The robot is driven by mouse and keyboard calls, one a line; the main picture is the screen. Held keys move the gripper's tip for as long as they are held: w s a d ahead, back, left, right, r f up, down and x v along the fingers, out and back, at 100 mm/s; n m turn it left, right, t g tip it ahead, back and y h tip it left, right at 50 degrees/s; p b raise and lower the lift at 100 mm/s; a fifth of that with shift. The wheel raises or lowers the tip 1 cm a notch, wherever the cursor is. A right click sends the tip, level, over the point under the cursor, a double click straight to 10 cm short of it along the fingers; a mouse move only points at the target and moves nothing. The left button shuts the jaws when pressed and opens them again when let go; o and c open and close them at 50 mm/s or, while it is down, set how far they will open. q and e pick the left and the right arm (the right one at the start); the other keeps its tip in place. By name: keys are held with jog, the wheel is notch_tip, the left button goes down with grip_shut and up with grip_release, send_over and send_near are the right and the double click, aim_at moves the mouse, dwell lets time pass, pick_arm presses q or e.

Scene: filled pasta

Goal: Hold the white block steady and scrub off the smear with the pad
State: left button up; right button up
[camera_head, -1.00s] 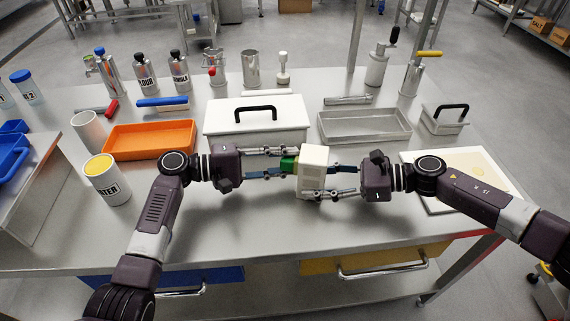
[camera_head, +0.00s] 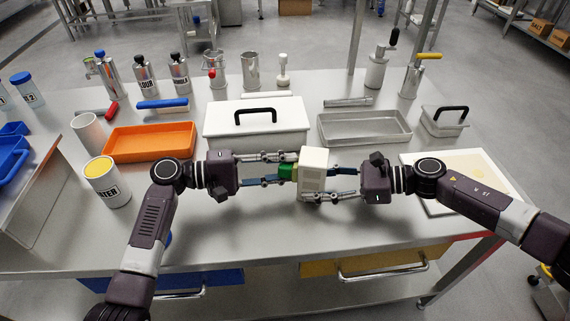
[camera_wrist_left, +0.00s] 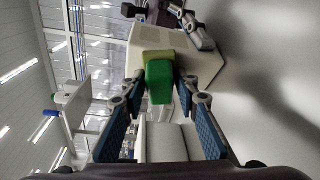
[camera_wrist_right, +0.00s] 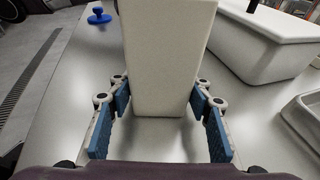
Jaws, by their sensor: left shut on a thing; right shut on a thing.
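The white block (camera_head: 313,172) is held above the table between my two grippers. My right gripper (camera_head: 332,182) is shut on it from the right, and its fingers sit on either side of the block in the right wrist view (camera_wrist_right: 160,100). My left gripper (camera_head: 284,171) is shut on a green and yellow pad (camera_head: 288,172). In the left wrist view the pad's green part (camera_wrist_left: 159,82) faces my gripper and its yellow side (camera_wrist_left: 157,57) lies against or very near the block; contact is unclear. I cannot see a smear on the block; the face behind the pad is hidden.
Behind the grippers stand a white lidded box (camera_head: 222,126), a steel tray (camera_head: 365,128) and an orange tray (camera_head: 150,141). A white board (camera_head: 440,208) lies under my right arm. A white canister (camera_head: 107,181) stands left. The table's front is clear.

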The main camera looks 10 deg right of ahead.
pick_arm(q)
jog(key=shift+s+a, duration=0.2)
jog(key=shift+s, duration=0.6)
pick_arm(e)
jog(key=shift+s, duration=0.1)
pick_arm(q)
jog(key=shift+w+d, duration=0.2)
jog(key=shift+w, duration=0.45)
jog(key=shift+w+d, duration=0.25)
jog(key=shift+w, duration=0.35)
jog(key=shift+w+d, duration=0.2)
jog(key=shift+w, duration=0.45)
jog(key=shift+s+a, duration=0.15)
jog(key=shift+s, duration=0.35)
jog(key=shift+s+a, duration=0.15)
jog(key=shift+s, duration=0.35)
jog(key=shift+s, duration=0.1)
jog(key=shift+s+a, duration=0.35)
jog(key=shift+s, duration=0.45)
jog(key=shift+d, duration=0.1)
jog(key=shift+w, duration=0.15)
pick_arm(e)
jog(key=shift+a, duration=0.1)
